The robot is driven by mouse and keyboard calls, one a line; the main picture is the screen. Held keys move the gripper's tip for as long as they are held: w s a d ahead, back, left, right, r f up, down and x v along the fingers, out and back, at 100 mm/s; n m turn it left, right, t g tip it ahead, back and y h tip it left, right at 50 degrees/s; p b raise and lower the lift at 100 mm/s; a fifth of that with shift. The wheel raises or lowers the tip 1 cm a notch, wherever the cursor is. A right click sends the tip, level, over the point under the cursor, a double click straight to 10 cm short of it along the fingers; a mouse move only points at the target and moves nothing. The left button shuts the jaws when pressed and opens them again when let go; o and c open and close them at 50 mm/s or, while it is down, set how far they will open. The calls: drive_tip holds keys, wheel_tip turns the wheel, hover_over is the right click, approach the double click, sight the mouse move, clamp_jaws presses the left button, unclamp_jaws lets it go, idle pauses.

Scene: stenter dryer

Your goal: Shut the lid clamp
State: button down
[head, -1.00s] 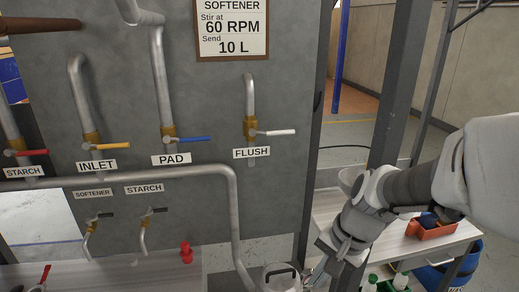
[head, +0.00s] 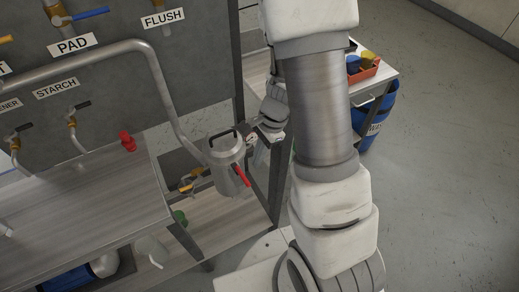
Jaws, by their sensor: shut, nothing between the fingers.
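A grey metal vessel (head: 223,160) with a dark handle on its lid stands at the end of the thick pipe, between the panel and the right-hand table. A red lever (head: 240,175), which looks like the lid clamp, slants down along its right front side. Whether the clamp is latched I cannot tell. My gripper (head: 247,129) is at the vessel's upper right, close to the lid's edge and above the red lever. It is shut with nothing in it. Its fingertips are small and partly blend with the vessel, so contact is unclear.
A grey bench (head: 85,215) with a red item (head: 128,141) stands at the left. An orange tray (head: 364,69) sits on the right-hand table, with a blue drum (head: 378,112) beside it. A dark post rises close behind the vessel. The floor at right is clear.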

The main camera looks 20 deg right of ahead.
drive_tip(key=x, duration=0.5)
drive_tip(key=shift+s+a+b, duration=0.25)
drive_tip(key=shift+a+b, duration=0.25)
drive_tip(key=shift+b, duration=0.05)
drive_tip(key=p+v, duration=0.7)
drive_tip(key=v, duration=0.3)
drive_tip(key=shift+d, duration=0.2)
